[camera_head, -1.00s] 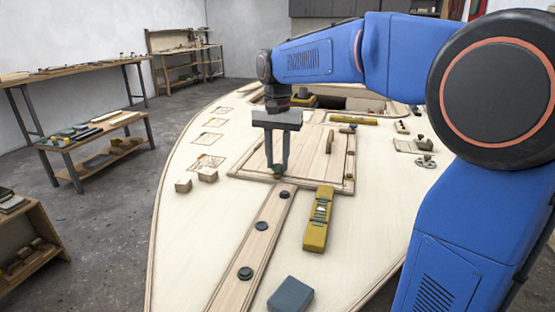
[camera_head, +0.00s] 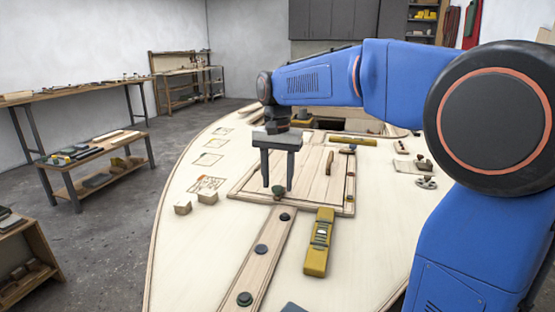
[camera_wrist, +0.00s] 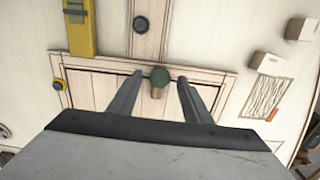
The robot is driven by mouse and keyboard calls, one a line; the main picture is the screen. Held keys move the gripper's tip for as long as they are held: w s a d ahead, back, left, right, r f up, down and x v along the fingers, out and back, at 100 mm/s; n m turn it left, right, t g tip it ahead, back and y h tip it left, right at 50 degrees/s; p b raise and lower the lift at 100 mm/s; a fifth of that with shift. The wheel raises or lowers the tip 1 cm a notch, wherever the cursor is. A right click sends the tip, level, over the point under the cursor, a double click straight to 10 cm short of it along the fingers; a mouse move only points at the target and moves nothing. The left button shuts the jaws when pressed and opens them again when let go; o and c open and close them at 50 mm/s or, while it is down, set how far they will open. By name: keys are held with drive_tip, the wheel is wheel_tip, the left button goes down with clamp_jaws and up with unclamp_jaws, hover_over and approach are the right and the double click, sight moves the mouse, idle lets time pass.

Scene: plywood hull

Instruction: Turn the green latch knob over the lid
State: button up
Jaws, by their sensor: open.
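The green latch knob (camera_head: 278,190) sits at the near edge of the wooden lid (camera_head: 318,203), where the plank strip meets it. In the wrist view the round green knob (camera_wrist: 160,77) shows between my fingertips, with a small brown piece under it. My gripper (camera_head: 278,188) is open and points down over the lid's near edge. In the wrist view its two fingers (camera_wrist: 160,80) stand on either side of the knob, with a gap on both sides. I cannot tell how far above the knob the fingertips are.
A yellow level-like tool (camera_head: 318,243) lies just right of the plank strip (camera_head: 262,258), which carries dark round knobs. Two small wooden blocks (camera_head: 207,197) lie left of the lid. A wooden handle (camera_head: 330,162) stands on the lid.

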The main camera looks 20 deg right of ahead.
sight(278, 187)
wheel_tip(278, 187, up, 17)
idle(0.5)
idle(0.4)
